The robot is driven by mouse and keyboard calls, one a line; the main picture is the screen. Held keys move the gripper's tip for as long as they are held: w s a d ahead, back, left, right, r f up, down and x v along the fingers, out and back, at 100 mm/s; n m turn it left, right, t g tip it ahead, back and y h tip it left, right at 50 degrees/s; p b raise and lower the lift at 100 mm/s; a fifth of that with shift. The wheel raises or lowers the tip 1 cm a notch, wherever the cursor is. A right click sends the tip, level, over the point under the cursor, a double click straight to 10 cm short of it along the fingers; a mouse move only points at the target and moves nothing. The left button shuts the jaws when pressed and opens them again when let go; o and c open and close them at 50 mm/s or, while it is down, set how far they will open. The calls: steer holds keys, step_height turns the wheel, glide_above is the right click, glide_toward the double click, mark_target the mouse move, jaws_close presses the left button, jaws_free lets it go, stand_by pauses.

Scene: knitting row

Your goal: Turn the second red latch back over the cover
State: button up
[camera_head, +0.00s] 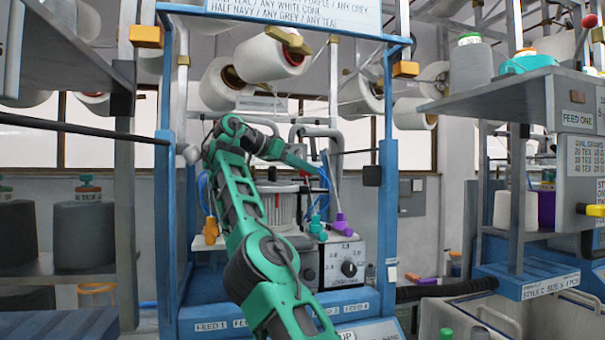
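My green arm reaches up from the bottom middle, bends at the top and points right, in front of the blue-framed machine. My gripper (314,168) is at its far end, above the ribbed pale drum; it is small, and its fingers cannot be made out. The drum (288,207), which seems to carry the cover, is partly hidden behind my arm. A thin red piece (277,199) shows against the drum's front, perhaps a latch. I cannot tell which latch is the second one, how it is turned, or whether my gripper touches it.
Blue posts (389,215) frame the machine on both sides. Orange (210,231), teal (317,228) and purple (341,224) pieces surround the drum. A dial box (345,264) stands at the lower right. Yarn cones (270,58) hang above. A shelf (510,88) juts in from the right.

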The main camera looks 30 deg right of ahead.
steer(key=shift+o, duration=1.3)
steer(key=shift+w+a, duration=0.2)
steer(key=shift+w, duration=0.1)
steer(key=shift+s+d, duration=0.1)
steer(key=shift+s, duration=0.05)
steer(key=shift+s+f+n+t, duration=0.1)
steer(key=shift+n+t, duration=0.3)
steer(key=shift+n+t, duration=0.4)
steer(key=shift+t, duration=0.1)
steer(key=shift+n+t, duration=0.5)
steer(key=shift+t, duration=0.1)
steer(key=shift+s+d+n+t+y, duration=0.15)
steer(key=shift+n+t+y, duration=0.55)
steer(key=shift+n+t, duration=0.85)
